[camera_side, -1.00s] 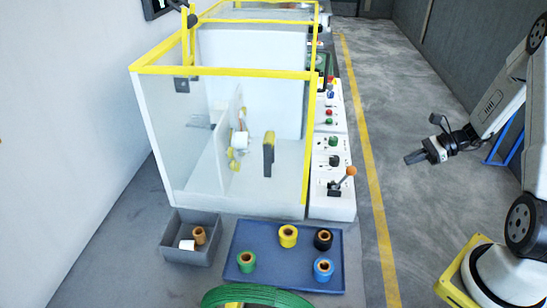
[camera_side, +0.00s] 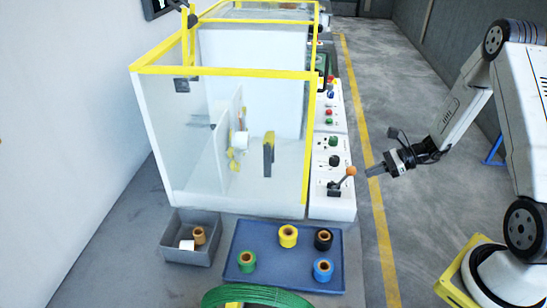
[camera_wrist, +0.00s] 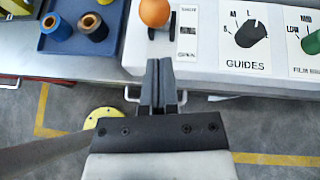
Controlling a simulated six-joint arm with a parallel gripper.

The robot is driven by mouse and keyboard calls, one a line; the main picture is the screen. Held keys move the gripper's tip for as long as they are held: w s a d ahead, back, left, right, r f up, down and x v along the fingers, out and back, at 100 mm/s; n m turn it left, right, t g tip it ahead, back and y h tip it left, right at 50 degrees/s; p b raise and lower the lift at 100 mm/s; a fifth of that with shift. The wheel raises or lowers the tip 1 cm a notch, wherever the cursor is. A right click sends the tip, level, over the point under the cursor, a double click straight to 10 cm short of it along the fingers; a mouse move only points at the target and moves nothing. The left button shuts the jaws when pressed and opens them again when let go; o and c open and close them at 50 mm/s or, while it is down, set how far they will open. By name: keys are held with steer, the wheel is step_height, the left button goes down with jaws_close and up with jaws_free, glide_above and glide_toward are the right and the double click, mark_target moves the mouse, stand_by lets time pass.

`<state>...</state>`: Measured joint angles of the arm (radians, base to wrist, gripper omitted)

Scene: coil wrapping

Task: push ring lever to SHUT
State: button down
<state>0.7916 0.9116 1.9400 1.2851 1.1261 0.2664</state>
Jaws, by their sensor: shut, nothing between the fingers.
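The ring lever (camera_side: 343,179) has an orange ball knob and stands on the white panel nearest the camera. In the side view it tilts up to the right, towards the aisle. In the wrist view its orange knob (camera_wrist: 155,12) is at the top edge, left of a label (camera_wrist: 187,30) reading OPEN, with a blurred word, apparently SHUT, above that. The knob hides most of the lever there. My gripper (camera_side: 371,171) is shut and empty, just right of the knob in the side view. In the wrist view its fingertips (camera_wrist: 160,65) point at the panel below the knob, seemingly apart from it.
A GUIDES dial (camera_wrist: 247,32) and a green knob (camera_wrist: 312,42) sit to the lever's right in the wrist view. A blue tray (camera_side: 240,283) holds several tape rolls. A glass-walled enclosure (camera_side: 222,70) with yellow edges stands left of the panel.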

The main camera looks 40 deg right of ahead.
steer(key=shift+w+a+r, duration=0.2)
steer(key=shift+w+a, duration=0.1)
steer(key=shift+a, duration=0.15)
steer(key=shift+w+a+r, duration=0.15)
steer(key=shift+w+a, duration=0.15)
steer(key=shift+a, duration=0.15)
steer(key=shift+w, duration=0.1)
steer(key=shift+w+a+r+h, duration=0.1)
steer(key=shift+a+r+h, duration=0.1)
steer(key=shift+h, duration=0.1)
steer(key=shift+w+r+g, duration=0.1)
steer(key=shift+r+g, duration=0.05)
steer(key=shift+g, duration=0.15)
steer(key=shift+w+a+r+g+h, duration=0.8)
steer(key=shift+w+a+g+h, duration=0.15)
steer(key=shift+h, duration=0.25)
steer(key=w+a+g+h, duration=0.2)
steer(key=w+a, duration=0.2)
steer(key=shift+w+a+r+m+g+h, duration=0.15)
steer(key=shift+a+r+m+g+h, duration=0.05)
steer(key=shift+r+m+g+h, duration=0.2)
